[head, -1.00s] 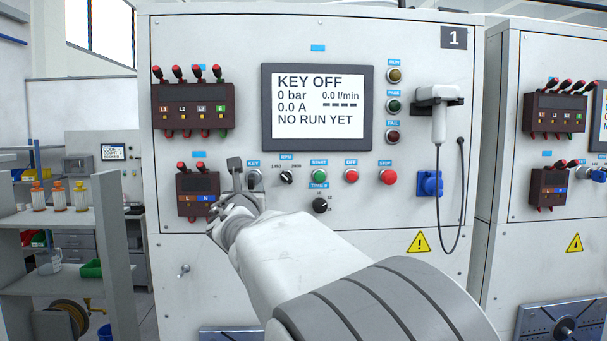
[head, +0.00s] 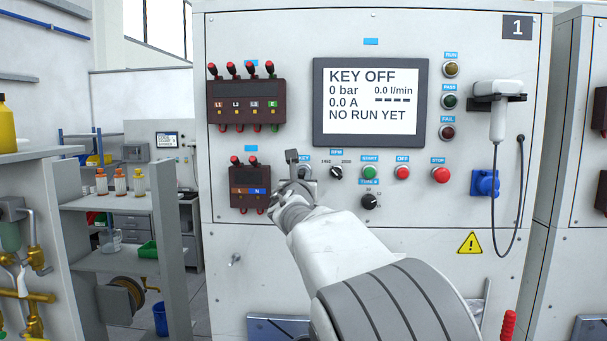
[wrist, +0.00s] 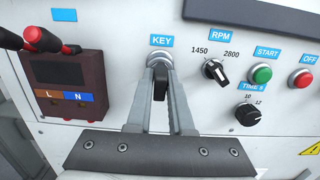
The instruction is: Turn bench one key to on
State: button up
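The KEY switch, a black key knob (wrist: 160,85) in a silver collar, stands upright below its blue KEY label in the wrist view. The screen (head: 371,103) on bench 1 reads KEY OFF. My gripper (wrist: 160,88) has its two grey fingers on either side of the knob, close to it. I cannot tell whether they touch it or leave a thin gap. In the head view my gripper (head: 298,168) is at the panel by the KEY label and hides most of the switch.
Right of the key are the RPM selector (wrist: 215,72), the green START button (wrist: 262,74), the TIME knob (wrist: 248,115) and the red OFF button (wrist: 306,80). A dark L/N terminal block (wrist: 68,88) with red plugs is close on the left. A handheld unit (head: 498,110) hangs at right.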

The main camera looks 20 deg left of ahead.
grip_shut()
jog(key=shift+f+m+b, duration=0.15)
jog(key=shift+m+b, duration=0.35)
jog(key=shift+b, duration=0.05)
jog(key=shift+r+m+b, duration=0.2)
jog(key=shift+m+b, duration=0.2)
jog(key=shift+m, duration=1)
